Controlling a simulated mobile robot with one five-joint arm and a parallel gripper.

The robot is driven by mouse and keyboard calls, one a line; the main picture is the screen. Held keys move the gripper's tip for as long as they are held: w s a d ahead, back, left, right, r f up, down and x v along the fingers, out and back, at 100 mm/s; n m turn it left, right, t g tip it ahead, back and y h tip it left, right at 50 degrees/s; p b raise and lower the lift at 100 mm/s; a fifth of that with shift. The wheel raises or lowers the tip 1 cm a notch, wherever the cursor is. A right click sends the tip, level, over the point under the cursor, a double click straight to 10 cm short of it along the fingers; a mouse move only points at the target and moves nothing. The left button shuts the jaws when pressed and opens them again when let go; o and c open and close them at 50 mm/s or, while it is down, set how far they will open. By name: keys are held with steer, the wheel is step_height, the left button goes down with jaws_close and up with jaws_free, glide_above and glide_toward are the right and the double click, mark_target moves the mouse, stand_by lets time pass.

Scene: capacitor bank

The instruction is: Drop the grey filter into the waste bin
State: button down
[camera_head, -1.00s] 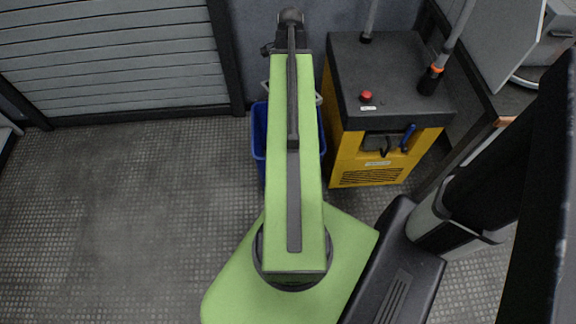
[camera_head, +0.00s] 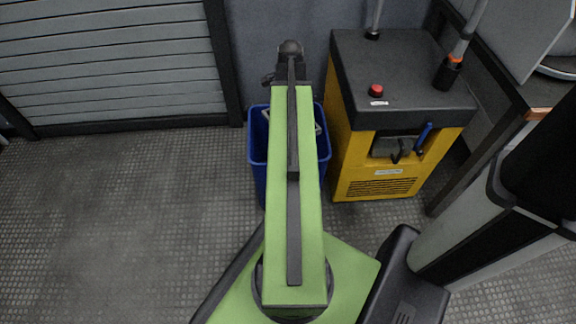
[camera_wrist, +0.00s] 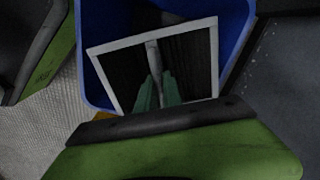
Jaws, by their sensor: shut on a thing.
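The grey filter is a flat square panel with a pale frame and a dark pleated middle (camera_wrist: 190,58) in the wrist view. My gripper (camera_wrist: 157,82), with greenish fingers, is shut on a bar across the filter's middle. The blue waste bin (camera_wrist: 95,75) surrounds the filter in the wrist view, so the filter is over or inside its mouth; the exact height is unclear. In the head view the bin (camera_head: 257,150) stands on the floor, partly hidden behind my green arm. A pale edge of the filter (camera_head: 319,118) shows right of the arm, within the bin's outline.
A yellow machine with a black top (camera_head: 385,125) stands close to the right of the bin. A grey wall is behind the bin, and a slatted shutter (camera_head: 110,60) is at the left. The floor (camera_head: 120,200) at the left is clear.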

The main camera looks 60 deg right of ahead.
step_height(320, 180, down, 2)
steer(key=shift+f+b, duration=0.25)
steer(key=shift+b, duration=0.45)
steer(key=shift+r, duration=0.1)
steer(key=c, duration=1.4)
jaws_free()
step_height(320, 180, up, 17)
steer(key=p, duration=1.7)
steer(key=shift+r+p, duration=0.2)
steer(key=shift+p, duration=0.1)
